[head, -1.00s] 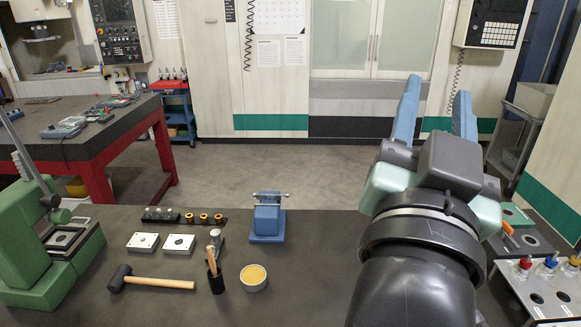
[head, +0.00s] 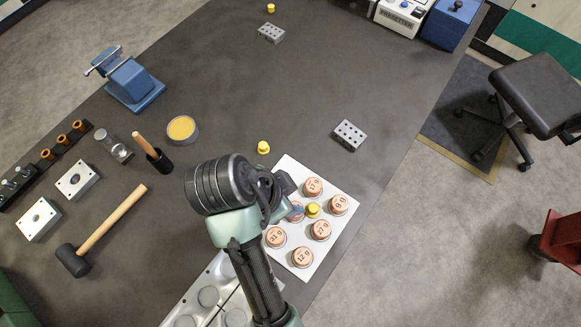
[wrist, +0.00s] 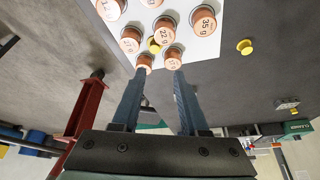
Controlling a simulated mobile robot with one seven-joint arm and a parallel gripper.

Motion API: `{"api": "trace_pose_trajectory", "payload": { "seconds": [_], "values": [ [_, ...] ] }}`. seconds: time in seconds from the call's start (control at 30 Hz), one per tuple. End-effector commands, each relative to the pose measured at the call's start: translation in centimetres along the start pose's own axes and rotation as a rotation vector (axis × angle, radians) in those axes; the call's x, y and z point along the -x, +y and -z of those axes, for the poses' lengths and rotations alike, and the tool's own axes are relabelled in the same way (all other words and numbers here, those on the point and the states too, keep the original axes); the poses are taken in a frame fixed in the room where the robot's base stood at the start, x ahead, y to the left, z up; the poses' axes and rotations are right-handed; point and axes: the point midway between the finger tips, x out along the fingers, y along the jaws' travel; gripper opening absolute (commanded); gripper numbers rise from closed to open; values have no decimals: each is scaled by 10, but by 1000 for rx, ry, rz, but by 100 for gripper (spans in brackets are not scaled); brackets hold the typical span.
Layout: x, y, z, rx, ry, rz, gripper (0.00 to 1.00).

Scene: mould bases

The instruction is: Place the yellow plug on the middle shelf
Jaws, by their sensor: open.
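Three yellow plugs show in the head view. One yellow plug (head: 313,210) sits among copper weights on a white plate (head: 345,233); a second (head: 263,147) stands on the dark table above the plate, and a third (head: 270,8) is at the far top edge. My gripper (head: 293,203) is at the plate's left part, beside the first plug, partly hidden by my own wrist. In the wrist view my gripper (wrist: 160,72) is open with its fingers apart, its tips near copper weights. A plug (wrist: 154,46) lies just beyond them, another (wrist: 245,46) to the right. No shelf is recognisable.
Several copper weights (head: 302,257) crowd the plate. Two grey blocks with holes (head: 349,134) (head: 271,33) lie on the table. A hammer (head: 105,222), yellow-filled bowl (head: 182,129) and blue vise (head: 131,80) stand left. The table's middle is largely clear.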

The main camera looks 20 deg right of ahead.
Motion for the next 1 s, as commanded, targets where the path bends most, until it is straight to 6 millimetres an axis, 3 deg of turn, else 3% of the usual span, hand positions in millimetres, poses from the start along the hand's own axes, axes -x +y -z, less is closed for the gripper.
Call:
{"api": "trace_pose_trajectory", "payload": {
  "seconds": [0.4, 0.67, 1.0],
  "values": [
    [-64, 7, -2, -8, -3, -25, 44],
    [-83, 8, -1, -8, -3, -21, 44],
    [-126, 11, -1, -8, -4, -21, 44]
  ]
}}
